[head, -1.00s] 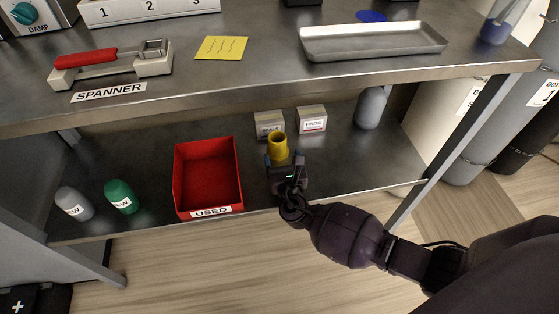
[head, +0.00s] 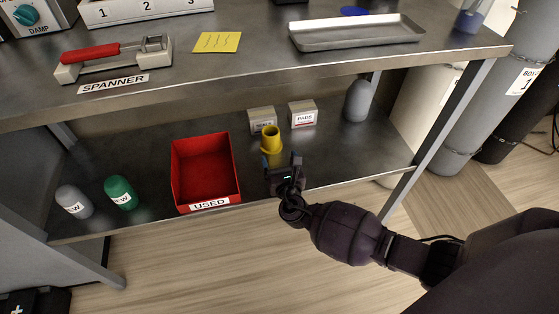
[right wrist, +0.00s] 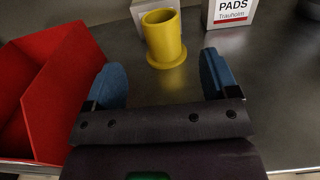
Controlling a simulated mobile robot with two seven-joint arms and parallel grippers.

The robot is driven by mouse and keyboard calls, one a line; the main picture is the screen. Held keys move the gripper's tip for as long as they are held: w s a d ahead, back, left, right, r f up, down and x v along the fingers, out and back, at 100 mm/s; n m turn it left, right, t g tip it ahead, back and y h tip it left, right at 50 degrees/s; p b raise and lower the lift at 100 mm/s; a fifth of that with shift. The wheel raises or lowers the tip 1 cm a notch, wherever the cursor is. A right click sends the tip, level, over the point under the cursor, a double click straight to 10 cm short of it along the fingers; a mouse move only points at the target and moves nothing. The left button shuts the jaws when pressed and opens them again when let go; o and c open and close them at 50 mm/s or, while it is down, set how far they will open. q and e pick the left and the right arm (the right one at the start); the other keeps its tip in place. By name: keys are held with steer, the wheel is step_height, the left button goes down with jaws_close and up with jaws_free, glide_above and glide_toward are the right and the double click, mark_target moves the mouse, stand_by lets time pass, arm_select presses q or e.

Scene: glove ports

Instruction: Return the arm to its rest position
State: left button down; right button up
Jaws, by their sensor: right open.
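My right gripper (head: 282,161) is at the front of the lower shelf, to the right of the red bin. It is open and empty. In the right wrist view its two blue fingertips (right wrist: 165,84) stand wide apart with nothing between them. A yellow flanged cup-like piece (head: 271,140) stands upright on the shelf just beyond the fingers, apart from them; it also shows in the right wrist view (right wrist: 165,38). My left gripper is not in view.
The red bin labelled USED (head: 204,172) is close left of my gripper. Grey (head: 73,201) and green (head: 120,192) bottles stand further left. A PADS box (head: 303,113) and a grey bottle (head: 359,100) stand behind. The upper worktop (head: 270,50) overhangs the shelf; its leg (head: 440,140) is right.

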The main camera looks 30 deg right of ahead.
steer(key=shift+s+r, duration=0.1)
steer(key=shift+s, duration=0.1)
arm_select(q)
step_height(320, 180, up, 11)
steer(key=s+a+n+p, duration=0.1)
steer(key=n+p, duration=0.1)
steer(key=p, duration=1.6)
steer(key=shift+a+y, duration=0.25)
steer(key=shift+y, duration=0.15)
arm_select(e)
steer(key=s+r+m+g+y, duration=0.1)
steer(key=s+r+m+g, duration=0.1)
steer(key=s+r+m, duration=0.4)
steer(key=s+r+m+g+y, duration=0.2)
steer(key=s+r+m, duration=0.4)
steer(key=s+m, duration=0.9)
steer(key=s+r+m+g+y, duration=0.2)
steer(key=s+r+m, duration=0.4)
steer(key=s, duration=1.4)
steer(key=m, duration=0.4)
steer(key=shift+d+m, duration=0.2)
steer(key=shift+m, duration=0.1)
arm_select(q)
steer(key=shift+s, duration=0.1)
arm_select(e)
steer(key=shift+r, duration=0.1)
